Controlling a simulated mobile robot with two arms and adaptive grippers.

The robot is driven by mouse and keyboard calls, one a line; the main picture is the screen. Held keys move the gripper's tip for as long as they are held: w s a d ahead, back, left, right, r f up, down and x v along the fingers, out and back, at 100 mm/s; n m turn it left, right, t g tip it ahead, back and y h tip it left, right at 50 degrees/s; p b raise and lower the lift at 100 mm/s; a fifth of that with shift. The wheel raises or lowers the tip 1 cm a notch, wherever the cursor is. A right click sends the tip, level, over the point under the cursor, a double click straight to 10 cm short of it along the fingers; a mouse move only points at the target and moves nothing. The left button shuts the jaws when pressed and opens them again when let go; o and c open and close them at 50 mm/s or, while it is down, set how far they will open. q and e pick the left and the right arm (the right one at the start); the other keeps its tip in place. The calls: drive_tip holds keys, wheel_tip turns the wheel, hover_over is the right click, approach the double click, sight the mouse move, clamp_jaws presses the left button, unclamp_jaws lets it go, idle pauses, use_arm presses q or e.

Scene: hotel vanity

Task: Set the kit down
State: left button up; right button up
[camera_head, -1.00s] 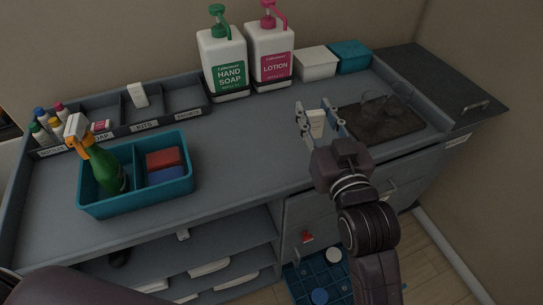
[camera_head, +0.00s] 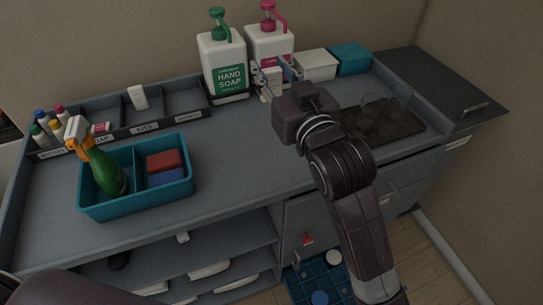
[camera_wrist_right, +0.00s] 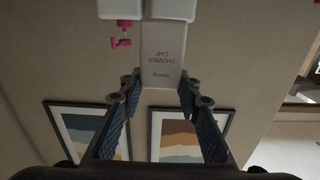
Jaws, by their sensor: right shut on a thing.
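The kit in hand is a small white box (camera_head: 271,84) printed "SHOWER CAP". In the right wrist view the box (camera_wrist_right: 163,55) shows between the fingers, its lettering upside down. My right gripper (camera_head: 276,74) is shut on it, in front of the lotion bottle and above the counter. The right fingers (camera_wrist_right: 160,85) grip its two sides. Another white box (camera_head: 138,96) stands in the organiser (camera_head: 145,128) compartment labelled "KITS", at the back left. My left gripper is out of view.
The hand soap bottle (camera_head: 223,65) and lotion bottle (camera_head: 262,42) stand at the back. A teal caddy (camera_head: 134,197) with a green spray bottle (camera_head: 105,170) sits front left. A dark tray (camera_head: 385,122) with glasses lies right. The counter's middle (camera_head: 235,145) is clear.

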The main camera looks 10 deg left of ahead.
drive_tip(key=shift+f+p, duration=0.9)
drive_tip(key=shift+f, duration=8.85)
drive_tip(key=shift+f, duration=0.25)
drive_tip(key=o, duration=0.7)
drive_tip(key=shift+o, duration=0.2)
